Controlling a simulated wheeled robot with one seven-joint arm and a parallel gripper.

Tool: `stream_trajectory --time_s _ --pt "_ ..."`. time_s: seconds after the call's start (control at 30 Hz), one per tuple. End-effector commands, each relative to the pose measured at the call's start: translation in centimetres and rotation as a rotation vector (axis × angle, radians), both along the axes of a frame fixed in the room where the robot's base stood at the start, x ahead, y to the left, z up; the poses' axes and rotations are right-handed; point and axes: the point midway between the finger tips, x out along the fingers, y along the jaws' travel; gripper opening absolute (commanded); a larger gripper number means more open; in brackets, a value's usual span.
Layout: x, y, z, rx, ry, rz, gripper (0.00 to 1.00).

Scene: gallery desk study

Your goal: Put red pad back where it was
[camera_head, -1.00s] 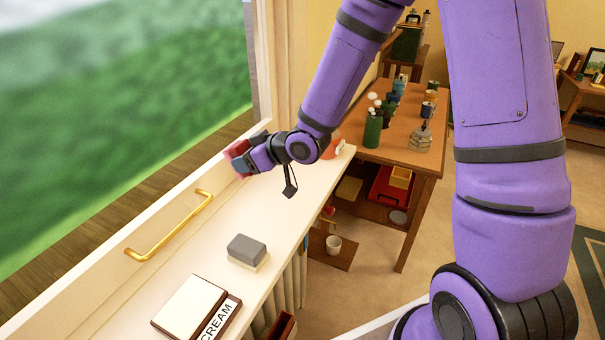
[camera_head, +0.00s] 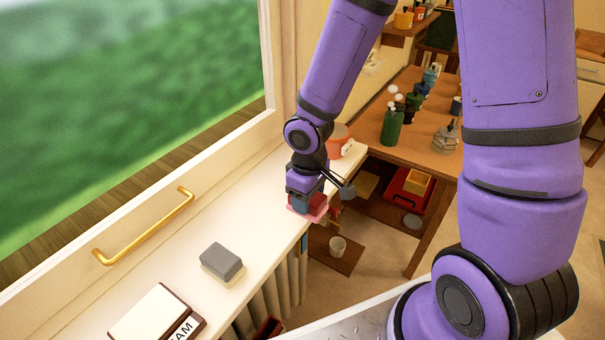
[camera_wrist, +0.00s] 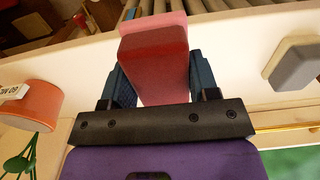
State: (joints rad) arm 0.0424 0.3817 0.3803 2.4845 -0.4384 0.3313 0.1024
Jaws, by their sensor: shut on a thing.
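The red pad (camera_wrist: 155,62) is a block with a darker red body and a pink layer along its far side. In the wrist view it sits between the two fingers of my gripper (camera_wrist: 152,80), which is shut on it. In the head view my gripper (camera_head: 307,203) points down over the white windowsill (camera_head: 255,213), near its room-side edge. The red pad (camera_head: 318,206) shows low at the fingertips there, partly hidden by them. I cannot tell whether it touches the sill.
A grey and cream pad (camera_head: 221,264) lies on the sill nearer me, beside a CREAM box (camera_head: 150,318). An orange pot (camera_head: 339,141) stands at the sill's far end. A brass handle (camera_head: 145,235) juts from the window frame. The sill between gripper and grey pad is clear.

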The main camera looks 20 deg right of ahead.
Motion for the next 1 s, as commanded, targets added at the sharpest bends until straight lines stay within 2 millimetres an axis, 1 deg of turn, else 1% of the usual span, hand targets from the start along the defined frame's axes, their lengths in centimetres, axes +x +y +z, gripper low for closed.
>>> stream_trajectory --time_s 0.2,0.5,0.6,0.83,0.9,1.0 --pt "4.8 -1.3 -0.5 0.003 -0.001 -0.004 0.33" --pt "11.2 -3.0 -1.1 0.004 -0.002 -0.003 0.33" --pt "12.5 -3.3 -1.2 0.003 -0.002 -0.001 0.33" --pt "13.9 -3.7 -1.3 0.002 -0.002 -0.001 0.33" --pt "14.5 -3.9 -1.4 0.002 -0.002 -0.002 0.33" --pt "14.3 -3.7 -3.0 0.002 0.000 0.003 0.33"
